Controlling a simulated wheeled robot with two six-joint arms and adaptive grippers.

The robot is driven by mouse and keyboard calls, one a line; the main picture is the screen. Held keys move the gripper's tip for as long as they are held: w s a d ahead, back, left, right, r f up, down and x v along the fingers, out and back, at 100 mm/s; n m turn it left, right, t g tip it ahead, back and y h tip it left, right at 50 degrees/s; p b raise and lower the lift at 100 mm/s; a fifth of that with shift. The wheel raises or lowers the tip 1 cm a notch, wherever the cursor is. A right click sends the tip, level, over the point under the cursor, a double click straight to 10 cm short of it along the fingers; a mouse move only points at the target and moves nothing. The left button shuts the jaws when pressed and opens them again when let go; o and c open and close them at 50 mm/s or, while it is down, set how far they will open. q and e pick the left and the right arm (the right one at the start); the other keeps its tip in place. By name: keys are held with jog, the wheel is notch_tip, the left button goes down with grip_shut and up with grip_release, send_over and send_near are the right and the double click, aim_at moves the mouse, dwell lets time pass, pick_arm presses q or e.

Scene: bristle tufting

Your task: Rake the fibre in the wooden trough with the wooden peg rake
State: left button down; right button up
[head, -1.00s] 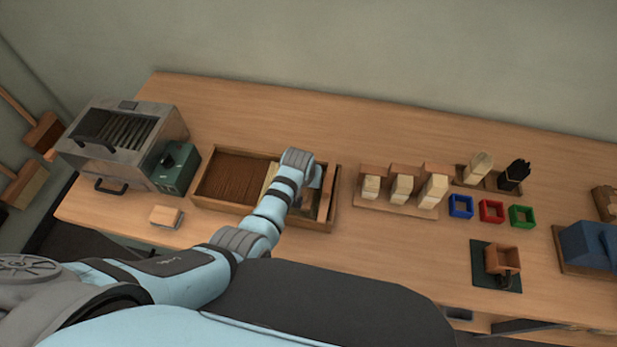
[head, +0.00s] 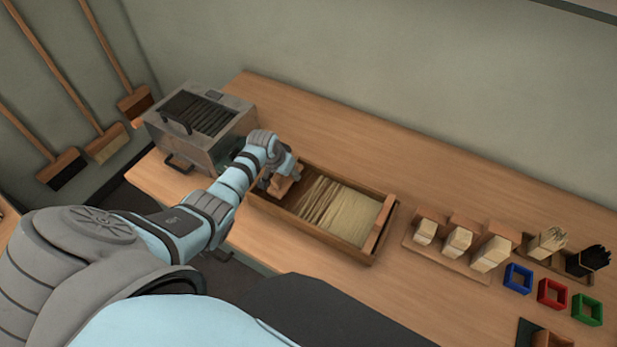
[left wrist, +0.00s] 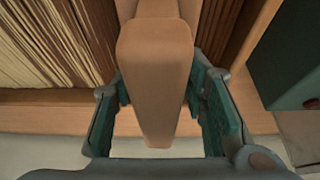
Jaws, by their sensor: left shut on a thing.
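The wooden trough (head: 321,246) lies on the bench with a brown section at its left end and pale fibre (head: 352,213) in the middle and right. Dark streaks run through the left part of the pale fibre. My left gripper (head: 283,180) is over the trough's left end. In the left wrist view its green-padded fingers (left wrist: 160,95) are shut on the wooden peg rake (left wrist: 155,65), seen by its tan grip. Brown strands (left wrist: 218,30) show beside the grip, with streaked pale fibre to the left. The rake's pegs are hidden. My right gripper is not in view.
A metal machine (head: 190,125) stands left of the trough, with a green box (left wrist: 300,55) close to the trough's end. The bench behind the trough is clear.

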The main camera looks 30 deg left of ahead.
pick_arm(q)
jog(key=shift+a+f, duration=0.15)
jog(key=shift+a, duration=0.85)
jog(key=shift+a+b, duration=0.45)
jog(key=shift+a, duration=0.2)
jog(key=shift+a+r, duration=0.1)
jog(key=shift+r, duration=0.1)
